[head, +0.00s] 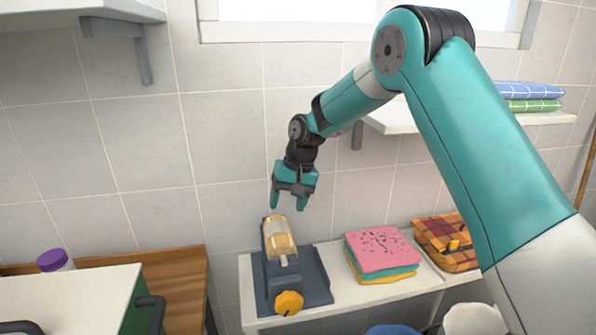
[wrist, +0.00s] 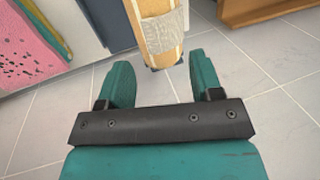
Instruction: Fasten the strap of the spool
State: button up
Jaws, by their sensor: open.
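The spool (head: 279,238) is a tan and yellow roll on a dark blue-grey stand (head: 318,277) with an orange-yellow knob (head: 289,302) at its front. A pale band crosses the spool, and a small whitish piece shows at its lower end; I cannot tell whether either is the strap. In the wrist view the spool (wrist: 151,13) shows a silvery-grey patch (wrist: 160,35) and lies beyond my fingertips. My gripper (head: 288,206) has teal fingers pointing down, just above the spool's upper end. The fingers (wrist: 161,68) are apart with nothing between them.
The stand is on a white bench (head: 336,303). A wooden surface (head: 172,290) and a white-topped green cabinet (head: 60,300) are at left. A shelf (head: 400,118) sticks out behind my arm.

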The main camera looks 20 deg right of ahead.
jog(key=v, duration=1.1)
jog(key=shift+d+r+b, duration=0.2)
jog(key=shift+r+b, duration=0.05)
jog(key=shift+b, duration=0.15)
jog(key=s+a+r+n, duration=0.3)
jog(key=s+a, duration=0.4)
jog(key=s, duration=0.3)
jog(key=s+a+f+n, duration=0.1)
jog(key=s+a+n, duration=0.1)
jog(key=s, duration=1)
jog(key=s+a+f+n+y, duration=0.1)
jog(key=s+n, duration=0.3)
jog(key=s, duration=0.8)
jog(key=shift+s+a+f+g, duration=0.15)
jog(key=shift+a+f+g, duration=0.15)
jog(key=shift+a+f, duration=0.5)
